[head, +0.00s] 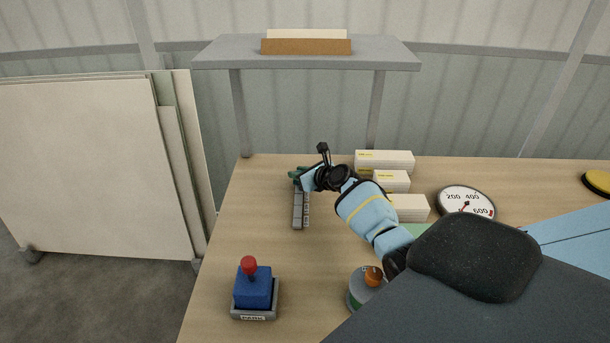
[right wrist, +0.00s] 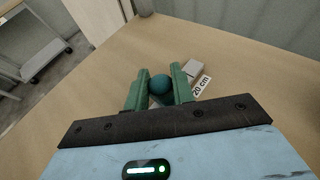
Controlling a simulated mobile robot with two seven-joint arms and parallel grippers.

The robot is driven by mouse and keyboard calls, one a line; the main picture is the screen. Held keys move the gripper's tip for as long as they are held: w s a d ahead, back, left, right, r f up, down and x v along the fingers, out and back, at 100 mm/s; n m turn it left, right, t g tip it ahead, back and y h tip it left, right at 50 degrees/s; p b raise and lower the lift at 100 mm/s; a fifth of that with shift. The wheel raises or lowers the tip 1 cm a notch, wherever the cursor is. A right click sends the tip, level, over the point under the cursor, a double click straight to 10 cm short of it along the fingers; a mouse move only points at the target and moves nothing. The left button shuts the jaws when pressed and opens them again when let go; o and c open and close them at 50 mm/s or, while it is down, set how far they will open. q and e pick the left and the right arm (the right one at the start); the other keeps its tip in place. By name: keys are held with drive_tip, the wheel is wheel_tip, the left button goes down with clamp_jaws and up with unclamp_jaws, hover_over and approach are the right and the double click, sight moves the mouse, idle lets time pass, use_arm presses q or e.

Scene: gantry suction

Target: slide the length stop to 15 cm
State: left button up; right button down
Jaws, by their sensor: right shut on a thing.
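The length scale is a grey rail (head: 298,212) with a strip of labels along its right side, lying on the wooden table. My right gripper (head: 296,176) is at the far end of the rail. In the right wrist view its green fingers (right wrist: 158,92) are shut on a round teal knob (right wrist: 160,84), the length stop's handle. A "20 cm" label (right wrist: 201,86) shows just right of the fingers, beside a grey end of the rail (right wrist: 193,69). The stop's body is mostly hidden by the gripper. My left gripper is in neither view.
A blue box with a red-knobbed lever (head: 252,288) stands front left. A round base with an orange knob (head: 372,277) is front centre. White boxes (head: 384,160) and a dial (head: 466,202) lie right of the rail. The table left of the rail is clear.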

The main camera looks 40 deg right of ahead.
drive_tip(key=shift+s+d, duration=0.1)
drive_tip(key=shift+s, duration=0.1)
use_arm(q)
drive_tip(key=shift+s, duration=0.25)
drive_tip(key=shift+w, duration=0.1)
use_arm(e)
drive_tip(key=shift+w+f, duration=0.1)
drive_tip(key=shift+w, duration=0.05)
drive_tip(key=c, duration=1.2)
unclamp_jaws()
drive_tip(key=shift+c, duration=0.2)
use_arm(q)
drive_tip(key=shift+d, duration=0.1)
use_arm(e)
drive_tip(key=shift+o, duration=0.3)
